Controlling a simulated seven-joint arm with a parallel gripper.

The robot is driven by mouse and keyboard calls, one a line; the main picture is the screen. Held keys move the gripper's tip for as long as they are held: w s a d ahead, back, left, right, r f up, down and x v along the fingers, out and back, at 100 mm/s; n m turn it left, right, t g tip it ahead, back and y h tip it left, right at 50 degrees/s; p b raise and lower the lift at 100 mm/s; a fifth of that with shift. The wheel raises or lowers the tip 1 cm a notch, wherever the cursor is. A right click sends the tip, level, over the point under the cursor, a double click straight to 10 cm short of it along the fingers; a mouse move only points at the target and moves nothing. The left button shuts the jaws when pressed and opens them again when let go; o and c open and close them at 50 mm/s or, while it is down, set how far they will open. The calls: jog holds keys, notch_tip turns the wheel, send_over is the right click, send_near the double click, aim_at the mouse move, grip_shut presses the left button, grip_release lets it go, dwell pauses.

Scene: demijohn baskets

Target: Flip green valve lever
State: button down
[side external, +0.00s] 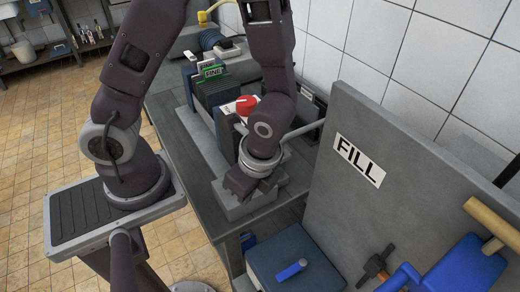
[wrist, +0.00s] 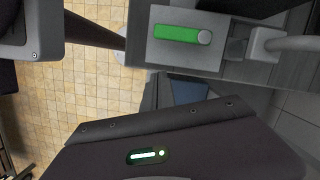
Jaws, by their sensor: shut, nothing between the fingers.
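The green valve lever (wrist: 177,33) shows in the wrist view near the top, lying flat across the top of a grey block (wrist: 222,62). A round grey pivot sits at its right end, and a pipe meets the block on the right. In the side view the lever is hidden behind my gripper (side external: 238,187), which points down just above the grey block (side external: 238,210) at the bench's near end. My gripper is shut and empty. Its dark housing fills the bottom of the wrist view, and its fingertips are not clear there. I cannot tell whether it touches the lever.
A grey panel labelled FILL (side external: 415,165) stands upright to the right. Below it are a blue-topped box with a blue lever (side external: 291,271) and a blue valve handle (side external: 400,279). A red knob (side external: 246,105) and a green FINE card (side external: 213,71) stand farther back on the bench.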

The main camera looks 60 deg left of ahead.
jog(key=s+v, duration=0.1)
jog(key=v, duration=1.7)
jog(key=shift+s+d+r, duration=0.25)
jog(key=shift+s+r, duration=0.05)
jog(key=s+a+r+n+t+h, duration=0.2)
jog(key=s+a+r+n+t, duration=0.2)
jog(key=a+n, duration=0.5)
jog(key=r+n+t, duration=0.1)
jog(key=n+t, duration=0.1)
jog(key=n, duration=0.3)
jog(key=shift+a+t+h, duration=0.2)
jog(key=shift+t+h, duration=0.1)
